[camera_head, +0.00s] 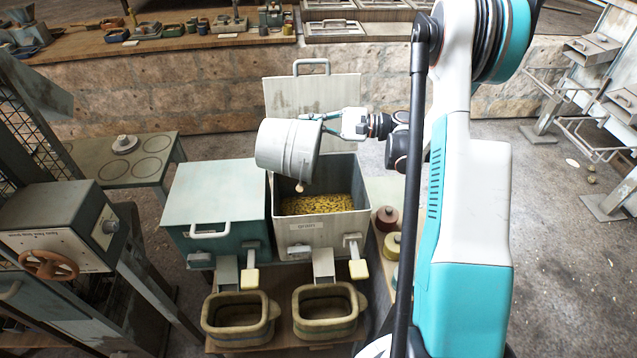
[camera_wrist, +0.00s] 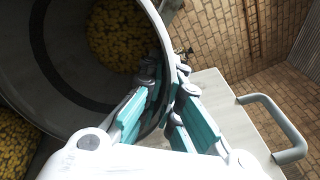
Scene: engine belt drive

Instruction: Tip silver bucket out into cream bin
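The silver bucket (camera_head: 285,148) hangs in the air over the cream bin (camera_head: 300,228), tilted well onto its side. My gripper (camera_head: 322,118) is shut on the bucket's rim. In the wrist view one finger of my gripper (camera_wrist: 168,88) is inside the bucket wall and one outside. The wrist view looks into the bucket (camera_wrist: 60,55), where yellow pieces (camera_wrist: 118,35) show at the far end. The cream bin stands open with its lid (camera_head: 335,92) raised behind, and holds yellow grain (camera_head: 325,204). The bucket hides part of the bin's left rear.
A closed green bin (camera_head: 215,205) stands left of the cream bin. Two yellowish tubs (camera_head: 240,318) (camera_head: 328,312) sit below the chutes in front. Red (camera_head: 387,219) and yellow (camera_head: 391,246) weights stand to the right. A stove-like table (camera_head: 125,158) is at the left.

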